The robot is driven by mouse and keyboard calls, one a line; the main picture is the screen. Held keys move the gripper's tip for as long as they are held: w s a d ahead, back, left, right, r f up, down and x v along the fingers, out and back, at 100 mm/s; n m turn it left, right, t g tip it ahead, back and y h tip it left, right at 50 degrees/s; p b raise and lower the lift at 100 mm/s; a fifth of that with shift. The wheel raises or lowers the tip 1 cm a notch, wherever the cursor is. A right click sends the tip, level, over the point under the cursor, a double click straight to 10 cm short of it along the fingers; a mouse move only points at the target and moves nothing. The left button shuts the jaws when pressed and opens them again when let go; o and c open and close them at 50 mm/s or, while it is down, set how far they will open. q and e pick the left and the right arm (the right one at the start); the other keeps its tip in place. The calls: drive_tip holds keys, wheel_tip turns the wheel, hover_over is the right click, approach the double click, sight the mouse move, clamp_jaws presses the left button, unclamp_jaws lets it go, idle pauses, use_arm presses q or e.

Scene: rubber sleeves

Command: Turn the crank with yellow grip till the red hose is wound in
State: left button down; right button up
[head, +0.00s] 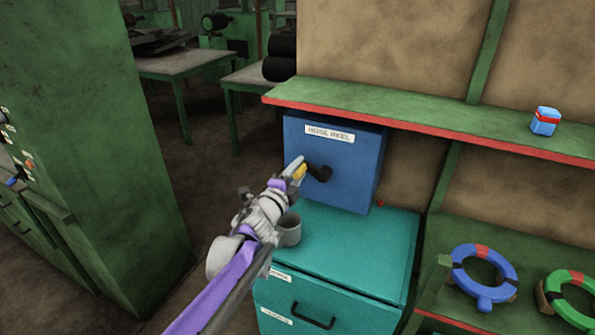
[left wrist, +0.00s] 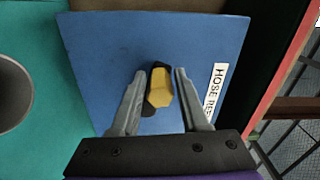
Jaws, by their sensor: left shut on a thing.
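The blue hose reel box (head: 352,180) hangs under the green shelf, with a "HOSE REEL" label on its front. Its black crank (head: 319,174) sticks out from the front face. My left gripper (head: 298,167) is shut on the yellow grip (head: 301,173), partly hiding it. In the left wrist view the yellow grip (left wrist: 159,90) sits between the two grey fingers. A small red bit (head: 380,203) shows at the box's lower right edge, perhaps the red hose; the rest of the hose is not visible. My right gripper is not in view.
A teal cabinet (head: 345,245) stands below the box, with a grey cup (head: 289,231) on it beside my left arm. Blue (head: 485,277) and green (head: 570,297) rings sit at the lower right.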

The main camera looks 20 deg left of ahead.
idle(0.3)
use_arm(q)
drive_tip(key=c, duration=0.6)
unclamp_jaws()
drive_tip(key=shift+o, duration=0.2)
drive_tip(key=shift+d, duration=0.1)
drive_tip(key=shift+s, duration=0.1)
drive_tip(key=s, duration=1)
drive_tip(key=shift+s+a+b, duration=0.2)
drive_tip(key=shift+s+b, duration=0.15)
drive_tip(key=shift+b, duration=0.1)
